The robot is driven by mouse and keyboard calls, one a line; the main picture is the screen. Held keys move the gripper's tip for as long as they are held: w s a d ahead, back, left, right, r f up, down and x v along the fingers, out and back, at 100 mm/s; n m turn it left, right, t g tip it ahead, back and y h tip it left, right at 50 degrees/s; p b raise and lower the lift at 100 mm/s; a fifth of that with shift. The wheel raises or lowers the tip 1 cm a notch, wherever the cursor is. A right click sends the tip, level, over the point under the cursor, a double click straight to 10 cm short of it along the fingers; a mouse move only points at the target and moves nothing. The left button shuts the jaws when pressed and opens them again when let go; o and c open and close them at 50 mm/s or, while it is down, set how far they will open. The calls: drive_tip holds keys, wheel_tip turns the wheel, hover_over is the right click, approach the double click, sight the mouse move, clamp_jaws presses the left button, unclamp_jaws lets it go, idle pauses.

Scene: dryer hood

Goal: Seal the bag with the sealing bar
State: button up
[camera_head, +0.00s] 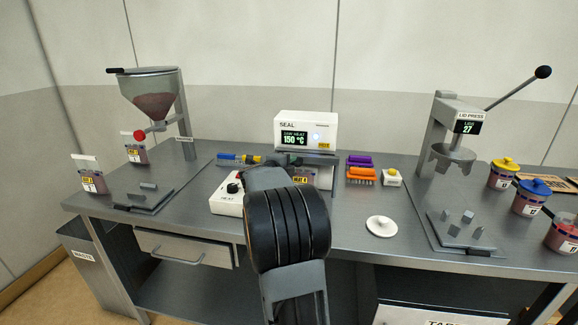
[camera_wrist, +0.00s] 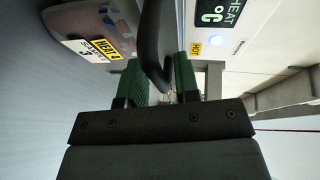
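The sealer (camera_head: 306,130) stands at the back centre of the bench, its screen reading 150 °C. It also shows at the upper right of the wrist view (camera_wrist: 235,45). A clear bag (camera_head: 325,178) with reddish contents and a yellow HEAT 4 label is below the sealer, partly hidden by my arm. The bag also shows at the upper left of the wrist view (camera_wrist: 85,20). My gripper (camera_wrist: 165,78) has green pads on both sides of a dark curved handle (camera_wrist: 152,35), seemingly the sealing bar's, and appears closed on it. My arm hides this in the head view.
A white HEAT knob box (camera_head: 227,196) is left of my arm. A hopper (camera_head: 150,95) and more bags stand at left. A lid press (camera_head: 452,145) and several jars stand at right.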

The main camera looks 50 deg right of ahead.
clamp_jaws()
idle(0.3)
